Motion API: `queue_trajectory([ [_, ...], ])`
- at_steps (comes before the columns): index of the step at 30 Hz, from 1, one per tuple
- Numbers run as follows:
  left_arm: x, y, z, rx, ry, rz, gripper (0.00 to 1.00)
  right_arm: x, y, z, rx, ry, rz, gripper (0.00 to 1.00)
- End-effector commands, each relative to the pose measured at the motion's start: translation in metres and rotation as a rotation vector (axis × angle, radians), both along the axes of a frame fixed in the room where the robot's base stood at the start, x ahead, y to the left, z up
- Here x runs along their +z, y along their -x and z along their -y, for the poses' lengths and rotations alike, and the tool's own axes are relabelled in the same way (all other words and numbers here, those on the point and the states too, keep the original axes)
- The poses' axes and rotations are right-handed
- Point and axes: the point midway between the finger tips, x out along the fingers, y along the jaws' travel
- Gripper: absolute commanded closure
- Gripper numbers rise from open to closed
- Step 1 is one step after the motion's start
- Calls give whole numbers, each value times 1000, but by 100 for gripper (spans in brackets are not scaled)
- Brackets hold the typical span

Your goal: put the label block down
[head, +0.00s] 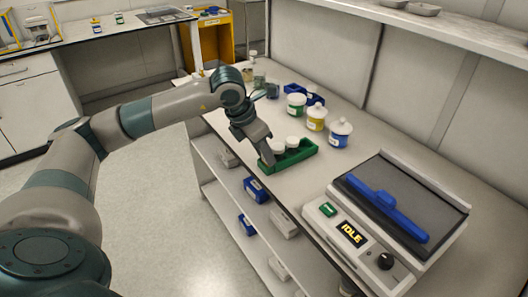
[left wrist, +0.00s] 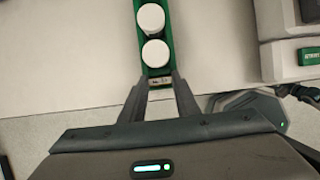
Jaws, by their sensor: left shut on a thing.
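My left gripper (head: 266,156) reaches down to the left end of a green tray (head: 303,158) on the bench. In the left wrist view its fingers (left wrist: 160,82) close on a small pale piece, which I take for the label block (left wrist: 159,80). This piece is at the tray's near end, and I cannot tell whether it touches the tray or the bench. Two white-lidded jars (left wrist: 151,19) (left wrist: 155,53) stand in the tray. In the head view the fingers hide the label block. My right gripper is not clearly in view.
A device (head: 352,233) with an "IDLE" display and a blue bar on its dark top stands to the right. Jars with green, yellow and blue bands (head: 316,117) stand behind the tray. The bench's front edge is close to the gripper, with shelves below. Bench between tray and device is clear.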

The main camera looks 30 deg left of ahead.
Motion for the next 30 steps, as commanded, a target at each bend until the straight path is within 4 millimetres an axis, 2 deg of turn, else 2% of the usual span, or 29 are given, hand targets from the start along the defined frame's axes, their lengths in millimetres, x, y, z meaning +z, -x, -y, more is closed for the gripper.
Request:
queue_trajectory([
  [2, -3, 0, 0, 0, 0, 0, 92, -2, 0, -1, -1, 0, -11, 69],
  [3, -2, 0, 0, 0, 0, 0, 67, 0, 0, -1, -2, 1, -14, 69],
  [5, -1, 0, 0, 0, 0, 0, 53, 3, -3, -1, -2, 0, -9, 69],
  [21, 4, 0, 0, 0, 0, 1, 53, 2, 1, 8, 2, 9, 4, 69],
  [26, 23, 7, -4, 0, 0, 3, 53, -5, 8, 10, 3, 14, -19, 69],
  [30, 45, 16, -7, 1, 1, 3, 53, -5, 7, 10, 1, 16, -35, 69],
])
